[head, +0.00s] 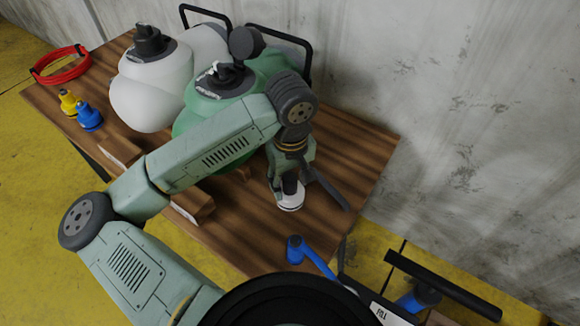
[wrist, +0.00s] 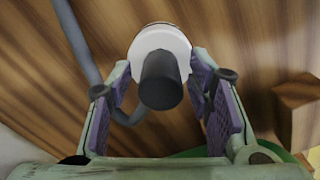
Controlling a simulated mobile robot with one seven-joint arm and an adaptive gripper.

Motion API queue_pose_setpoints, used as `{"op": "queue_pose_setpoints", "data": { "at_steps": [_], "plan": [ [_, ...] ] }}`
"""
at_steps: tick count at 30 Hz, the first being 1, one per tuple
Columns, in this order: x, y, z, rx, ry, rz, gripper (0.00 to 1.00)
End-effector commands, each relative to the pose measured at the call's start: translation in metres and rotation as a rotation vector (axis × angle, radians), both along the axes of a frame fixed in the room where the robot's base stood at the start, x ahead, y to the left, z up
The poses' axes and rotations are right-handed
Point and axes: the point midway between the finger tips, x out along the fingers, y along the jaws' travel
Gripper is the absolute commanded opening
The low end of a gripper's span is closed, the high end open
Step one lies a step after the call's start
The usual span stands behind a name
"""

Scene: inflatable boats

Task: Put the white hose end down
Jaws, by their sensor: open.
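The white hose end (head: 290,203) is a white round collar with a black stem, on the wooden table (head: 345,180) below my gripper (head: 292,182). In the wrist view the white hose end (wrist: 160,42) stands between the purple-padded fingers of my gripper (wrist: 165,88), its black stem toward the camera. The fingers are open, with a gap on each side of the stem. A grey hose (wrist: 78,45) runs beside it on the left. Whether the collar's underside is fully flat on the wood is hidden.
Yellow (head: 68,103) and blue (head: 89,117) fittings and a red hose coil (head: 60,65) lie at the table's left. A wooden block (wrist: 298,110) is close on the right. The table's right end is clear.

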Motion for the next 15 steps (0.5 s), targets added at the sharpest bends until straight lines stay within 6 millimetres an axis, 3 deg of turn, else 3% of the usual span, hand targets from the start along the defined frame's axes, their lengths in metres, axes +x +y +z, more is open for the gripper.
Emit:
{"op": "queue_pose_setpoints", "data": {
  "at_steps": [15],
  "plan": [
    [-0.002, -0.001, 0.099, 0.002, -0.004, -0.001, 0.47]
  ]
}}
